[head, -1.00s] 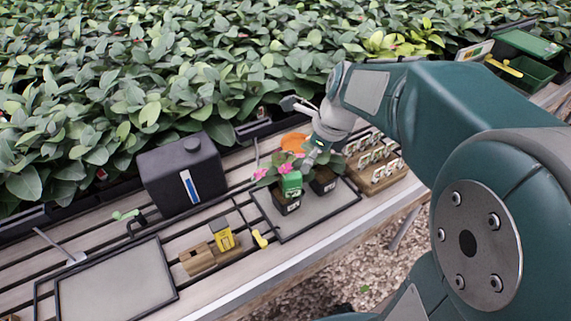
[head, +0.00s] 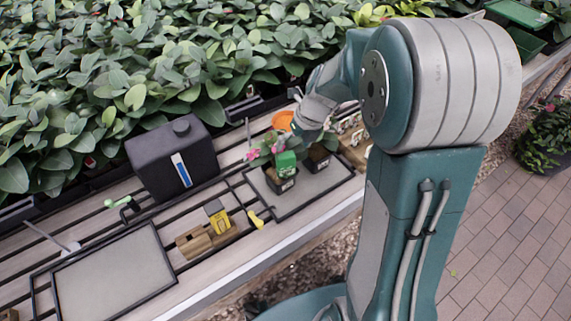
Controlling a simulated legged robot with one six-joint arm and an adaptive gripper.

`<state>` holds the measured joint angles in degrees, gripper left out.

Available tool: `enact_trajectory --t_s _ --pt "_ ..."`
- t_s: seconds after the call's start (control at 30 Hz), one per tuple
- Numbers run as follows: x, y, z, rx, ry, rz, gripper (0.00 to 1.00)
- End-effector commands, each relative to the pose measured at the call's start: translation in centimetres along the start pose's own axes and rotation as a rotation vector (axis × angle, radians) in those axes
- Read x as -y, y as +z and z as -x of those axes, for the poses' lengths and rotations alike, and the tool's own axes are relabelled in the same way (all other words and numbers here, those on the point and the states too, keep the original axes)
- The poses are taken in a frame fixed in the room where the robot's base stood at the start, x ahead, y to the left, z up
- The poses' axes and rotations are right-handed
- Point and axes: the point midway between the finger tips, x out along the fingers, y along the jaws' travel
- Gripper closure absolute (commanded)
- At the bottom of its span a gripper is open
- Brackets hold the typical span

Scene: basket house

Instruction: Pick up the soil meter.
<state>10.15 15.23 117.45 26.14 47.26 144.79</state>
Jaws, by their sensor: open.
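A small green box-shaped device (head: 286,163), which looks like the soil meter, stands upright in a black pot (head: 281,181) with a pink-flowered plant. Its lower part is hidden in the pot. My gripper (head: 302,139) comes down from the upper right, just above and behind the green device. Its fingers are mostly hidden among the leaves, and I cannot see whether they touch the device. Nothing shows held in it.
A second black pot (head: 318,160) stands close on the right, on the same tray (head: 318,189). An orange dish (head: 283,120) lies behind. A black canister (head: 175,158), a yellow item on a wooden block (head: 218,222) and an empty tray (head: 110,280) are to the left.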

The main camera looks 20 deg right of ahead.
Motion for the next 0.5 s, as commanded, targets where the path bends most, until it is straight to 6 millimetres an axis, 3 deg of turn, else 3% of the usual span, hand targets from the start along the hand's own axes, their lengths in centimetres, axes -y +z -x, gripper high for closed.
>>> enact_trajectory --t_s 0.23,0.5 --pt "-0.2 -0.2 -3.8 -0.004 0.001 0.001 0.00" --pt "-0.2 -0.2 -4.5 -0.001 -0.001 0.000 0.00"
